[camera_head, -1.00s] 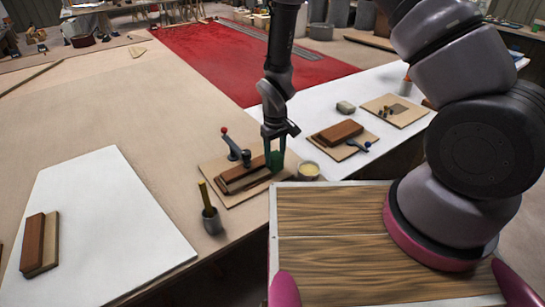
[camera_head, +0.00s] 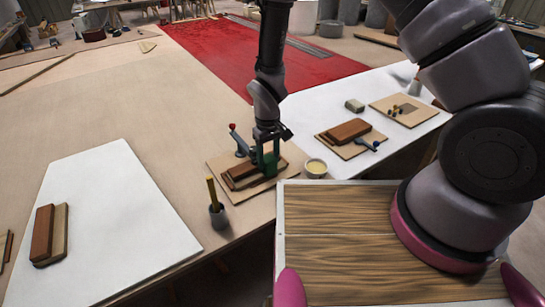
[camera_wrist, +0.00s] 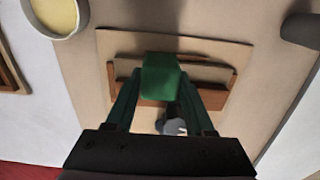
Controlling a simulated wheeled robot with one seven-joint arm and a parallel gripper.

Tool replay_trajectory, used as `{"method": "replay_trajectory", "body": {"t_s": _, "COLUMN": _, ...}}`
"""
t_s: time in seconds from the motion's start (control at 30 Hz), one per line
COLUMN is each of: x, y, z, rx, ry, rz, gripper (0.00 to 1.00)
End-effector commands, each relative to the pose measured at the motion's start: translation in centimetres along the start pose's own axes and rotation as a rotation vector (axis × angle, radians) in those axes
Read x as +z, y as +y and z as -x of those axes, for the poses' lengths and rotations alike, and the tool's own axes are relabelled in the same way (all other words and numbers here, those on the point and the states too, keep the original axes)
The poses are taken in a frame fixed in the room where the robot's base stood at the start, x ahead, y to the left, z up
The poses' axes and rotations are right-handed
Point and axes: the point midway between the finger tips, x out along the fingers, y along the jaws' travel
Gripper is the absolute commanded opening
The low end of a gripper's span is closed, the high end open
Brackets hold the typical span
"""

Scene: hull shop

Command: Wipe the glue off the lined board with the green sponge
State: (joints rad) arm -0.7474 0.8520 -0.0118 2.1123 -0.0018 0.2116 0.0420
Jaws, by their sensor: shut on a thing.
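My gripper (camera_head: 267,163) is shut on the green sponge (camera_wrist: 162,76), which shows between the fingertips in the wrist view. It is over a brown wood block stack (camera_head: 240,176) on a light plywood board (camera_head: 223,168). The stack also shows beneath the sponge in the wrist view (camera_wrist: 208,73). The sponge looks close to or touching the stack; I cannot tell which. A clamp with a red knob (camera_head: 240,142) stands behind the stack. I cannot make out glue, or lines marking one board as the lined one.
A bowl of pale yellow stuff (camera_head: 316,168) stands right of the board. A dark cup with a yellow stick (camera_head: 217,216) stands in front. Another board with brown blocks (camera_head: 345,132) lies at right. A white panel (camera_head: 110,220) with a block pair (camera_head: 48,235) is left.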

Motion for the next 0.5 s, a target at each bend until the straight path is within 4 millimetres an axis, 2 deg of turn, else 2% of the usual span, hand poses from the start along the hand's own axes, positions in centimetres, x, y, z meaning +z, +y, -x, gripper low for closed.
{"method": "replay_trajectory", "body": {"t_s": 0.17, "x": 0.02, "y": -1.27, "z": -0.16, "rx": 0.000, "ry": 0.000, "rz": 0.001, "gripper": 0.09}}
{"method": "replay_trajectory", "body": {"t_s": 0.5, "x": 0.02, "y": -1.36, "z": 0.08, "rx": 0.000, "ry": 0.000, "rz": 0.000, "gripper": 0.09}}
